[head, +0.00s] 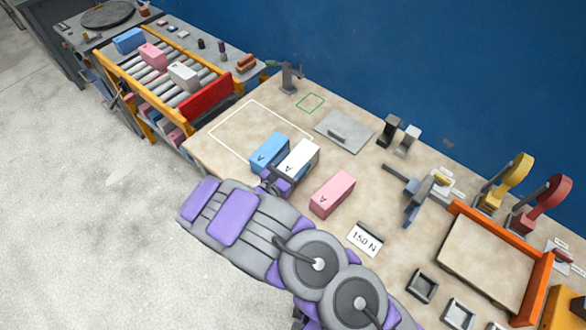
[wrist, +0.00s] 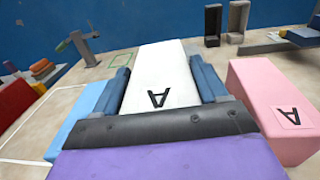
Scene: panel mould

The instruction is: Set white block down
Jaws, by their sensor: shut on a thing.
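The white block (head: 299,156), marked with an A, is between the blue block and the pink block. In the wrist view the white block (wrist: 160,80) sits between the two blue fingers of my gripper (wrist: 163,92), which is shut on it. In the head view my gripper (head: 280,178) is at the block's near end, partly hidden by my arm. I cannot tell whether the block touches the table. The blue block (head: 269,152) is close on its left. The pink block (head: 332,193) is apart on its right.
A white outlined rectangle (head: 228,133) and a small green outline (head: 310,103) mark the tabletop (head: 290,118). A grey plate (head: 344,131) lies behind the blocks. A roller rack (head: 165,88) holds more blocks at left. An orange-edged tray (head: 487,255) is at right.

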